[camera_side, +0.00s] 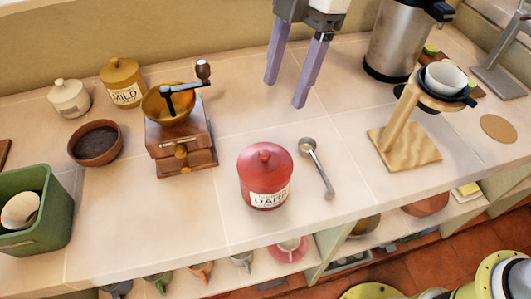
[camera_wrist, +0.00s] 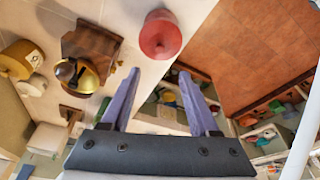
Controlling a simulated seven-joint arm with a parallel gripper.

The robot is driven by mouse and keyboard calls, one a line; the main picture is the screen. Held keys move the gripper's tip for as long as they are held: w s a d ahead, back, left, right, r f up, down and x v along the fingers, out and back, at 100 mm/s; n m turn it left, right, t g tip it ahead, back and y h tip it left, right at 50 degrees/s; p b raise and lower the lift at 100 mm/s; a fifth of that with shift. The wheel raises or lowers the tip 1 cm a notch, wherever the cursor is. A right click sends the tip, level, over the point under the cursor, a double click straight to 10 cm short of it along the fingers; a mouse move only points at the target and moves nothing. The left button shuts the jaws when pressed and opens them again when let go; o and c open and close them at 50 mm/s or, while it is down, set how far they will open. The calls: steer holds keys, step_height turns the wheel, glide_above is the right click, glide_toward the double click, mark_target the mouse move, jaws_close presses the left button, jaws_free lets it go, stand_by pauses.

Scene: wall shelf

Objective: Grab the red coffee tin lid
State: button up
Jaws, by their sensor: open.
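The red coffee tin (camera_side: 265,188) stands upright on the counter near its front edge, with a label reading "DARK". Its red lid (camera_side: 265,161), with a round knob, sits on top. In the wrist view the red lid (camera_wrist: 160,37) shows from above, beyond my fingertips. My gripper (camera_side: 288,80) is open and empty, with its two purple fingers pointing down above the counter behind the tin. In the wrist view my gripper (camera_wrist: 158,82) has its fingers spread, apart from the lid.
A coffee grinder (camera_side: 181,140) stands left of the tin, and a metal scoop (camera_side: 317,167) lies close on its right. A wooden dripper stand (camera_side: 405,150) is further right, with a steel flask (camera_side: 398,40) behind it. The counter (camera_side: 225,120) between grinder and tin is clear.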

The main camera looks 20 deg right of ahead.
mark_target(265, 152)
steer(key=x, duration=1.3)
steer(key=shift+d, duration=0.1)
steer(key=shift+r, duration=0.1)
jaws_close()
